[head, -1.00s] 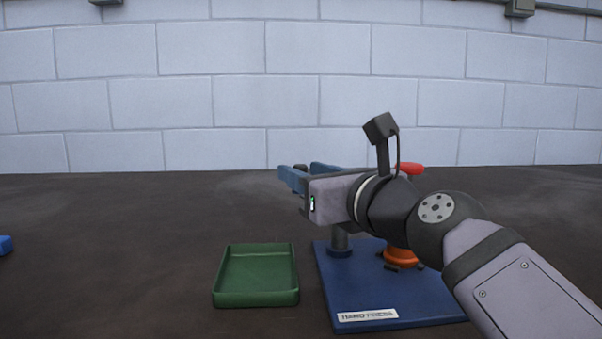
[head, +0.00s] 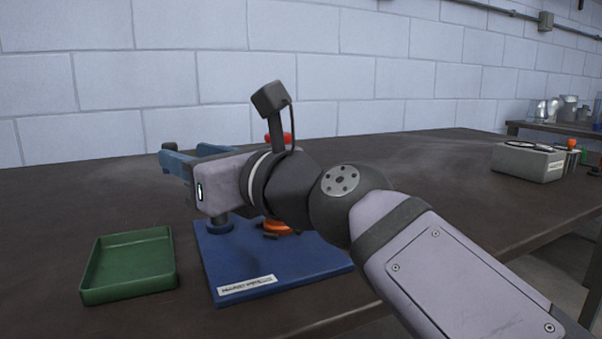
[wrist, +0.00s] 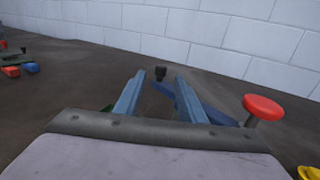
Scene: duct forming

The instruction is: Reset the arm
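My gripper (head: 172,162) is held level above the back left of the blue hand press (head: 245,275). In the wrist view its two blue fingers (wrist: 157,92) stand apart, with nothing visibly held between them. A dark knob (wrist: 160,73) shows beyond the gap, with a blue bar (wrist: 212,114) behind the right finger. The press's red knob (head: 280,138) rises behind my wrist and also shows right of the fingers in the wrist view (wrist: 263,107). My arm hides much of the press. Its orange part (head: 279,228) shows under my wrist.
An empty green tray (head: 130,265) sits left of the press. A grey box (head: 527,162) stands at the table's right. A metal shelf (head: 555,132) lies beyond. In the wrist view, small red (wrist: 11,71) and blue (wrist: 31,68) pieces lie far left.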

